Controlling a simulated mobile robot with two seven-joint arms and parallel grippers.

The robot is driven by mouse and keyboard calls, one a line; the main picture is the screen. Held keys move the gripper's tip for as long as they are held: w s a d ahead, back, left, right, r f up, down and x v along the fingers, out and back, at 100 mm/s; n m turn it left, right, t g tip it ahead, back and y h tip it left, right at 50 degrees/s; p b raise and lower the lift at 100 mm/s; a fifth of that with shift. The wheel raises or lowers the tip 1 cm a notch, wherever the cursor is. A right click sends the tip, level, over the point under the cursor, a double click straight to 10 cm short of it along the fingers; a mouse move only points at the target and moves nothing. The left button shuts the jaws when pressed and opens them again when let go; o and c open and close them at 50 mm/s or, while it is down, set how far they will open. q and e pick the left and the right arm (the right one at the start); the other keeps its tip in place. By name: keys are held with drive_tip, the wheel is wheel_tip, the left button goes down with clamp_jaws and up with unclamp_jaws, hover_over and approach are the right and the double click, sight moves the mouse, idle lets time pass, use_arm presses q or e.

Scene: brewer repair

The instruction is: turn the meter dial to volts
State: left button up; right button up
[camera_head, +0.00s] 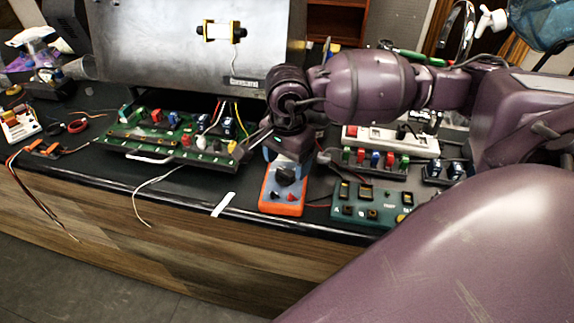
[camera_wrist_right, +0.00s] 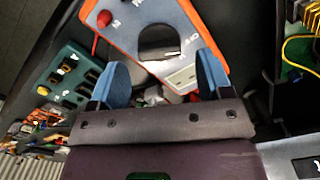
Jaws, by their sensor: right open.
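The meter (camera_head: 270,195), with an orange edge and a blue-grey face, lies at the counter's front edge; it also shows in the right wrist view (camera_wrist_right: 188,17). Its dark round dial (camera_head: 287,174) also shows in the right wrist view (camera_wrist_right: 158,42). The printed marks around the dial are too small to read surely. My right gripper (camera_head: 285,156) is over the meter's far end. In the right wrist view its blue fingers (camera_wrist_right: 161,62) are apart, with the dial between and just beyond their tips. Contact with the dial cannot be told. My left gripper is not in view.
A green switch board (camera_head: 375,214) lies right of the meter. A long green circuit board (camera_head: 170,140) with wires lies to the left. A white power strip (camera_head: 390,140) and a rack of coloured parts (camera_head: 375,163) are behind right. A metal panel stands at the back.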

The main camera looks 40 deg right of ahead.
drive_tip(key=shift+f, duration=0.95)
drive_tip(key=c, duration=0.9)
